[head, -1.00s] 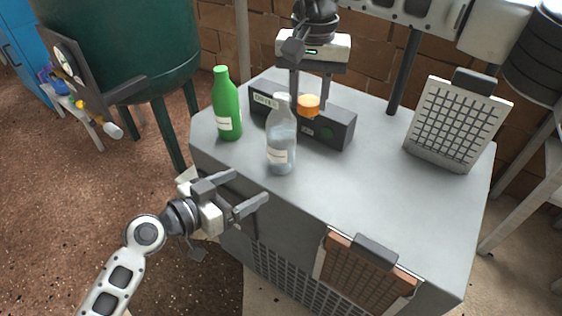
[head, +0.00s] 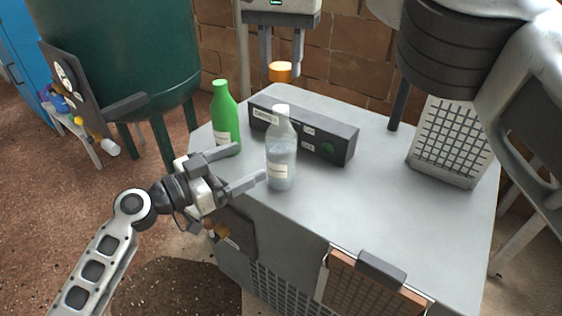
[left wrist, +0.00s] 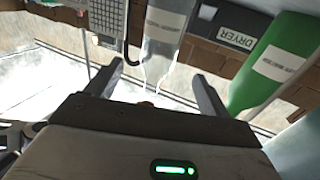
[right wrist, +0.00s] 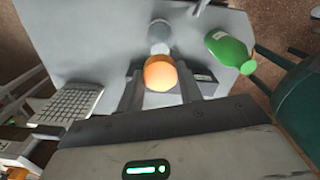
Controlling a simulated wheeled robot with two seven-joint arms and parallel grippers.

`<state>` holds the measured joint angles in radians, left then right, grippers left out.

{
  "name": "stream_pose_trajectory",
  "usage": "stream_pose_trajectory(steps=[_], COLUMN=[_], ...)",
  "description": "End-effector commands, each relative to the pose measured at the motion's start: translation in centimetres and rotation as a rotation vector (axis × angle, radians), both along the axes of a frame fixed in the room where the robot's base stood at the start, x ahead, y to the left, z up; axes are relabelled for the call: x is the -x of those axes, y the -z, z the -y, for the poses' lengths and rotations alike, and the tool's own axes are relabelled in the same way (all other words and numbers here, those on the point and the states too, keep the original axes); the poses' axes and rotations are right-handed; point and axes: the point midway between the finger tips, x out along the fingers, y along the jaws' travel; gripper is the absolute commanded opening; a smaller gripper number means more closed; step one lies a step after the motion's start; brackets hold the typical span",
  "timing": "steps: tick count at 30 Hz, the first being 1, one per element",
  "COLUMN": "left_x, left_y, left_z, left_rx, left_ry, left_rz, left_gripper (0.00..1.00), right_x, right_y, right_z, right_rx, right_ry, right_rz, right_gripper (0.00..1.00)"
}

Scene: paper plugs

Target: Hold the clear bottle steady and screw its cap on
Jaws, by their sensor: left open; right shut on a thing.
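The clear bottle (head: 281,160) stands upright and uncapped near the front left edge of the grey table. It also shows in the left wrist view (left wrist: 165,30), ahead of my open fingers, and partly behind the cap in the right wrist view (right wrist: 159,36). My left gripper (head: 250,167) is open at the table edge; one fingertip is close to the bottle's left side, and I cannot tell if it touches. My right gripper (head: 281,66) is shut on the orange cap (head: 280,72) and holds it above the back of the table. The cap looks large in the right wrist view (right wrist: 160,72).
A green bottle (head: 225,120) stands left of the clear one, close to my left fingers. A dark labelled box (head: 335,142) lies behind both bottles. A grid panel (head: 450,140) stands at the right. The table's middle and right (head: 380,210) are clear.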

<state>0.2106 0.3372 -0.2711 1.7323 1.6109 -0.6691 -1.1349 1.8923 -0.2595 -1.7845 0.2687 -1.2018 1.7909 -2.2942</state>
Motion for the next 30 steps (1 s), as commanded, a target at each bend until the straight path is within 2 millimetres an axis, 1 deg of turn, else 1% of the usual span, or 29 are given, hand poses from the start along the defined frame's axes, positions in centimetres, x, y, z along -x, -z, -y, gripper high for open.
stream_pose_trajectory(steps=[5,12,18,24,30], left_x=[-1.2,-3.9,-5.8,-6.8,-7.0], left_y=[-0.1,-0.2,-0.1,0.0,0.0], left_z=[1.7,5.4,8.0,9.4,9.6], left_rx=[0.004,0.003,0.003,0.001,0.000], left_ry=[0.001,0.001,0.001,0.000,0.000], left_rz=[0.001,0.001,0.000,0.000,0.000], left_gripper=[0.81,0.81,0.81,0.81,0.81], right_x=[0.0,0.0,0.0,0.0,0.0], right_y=[0.0,0.0,0.0,0.0,0.0], right_z=[0.0,0.0,0.0,0.0,0.0], right_rx=[0.000,0.000,0.000,0.000,0.000], right_ry=[0.000,0.000,0.000,0.000,0.000], right_rz=[0.000,0.000,0.000,0.000,0.000], right_gripper=[0.15,0.15,0.15,0.15,0.15])
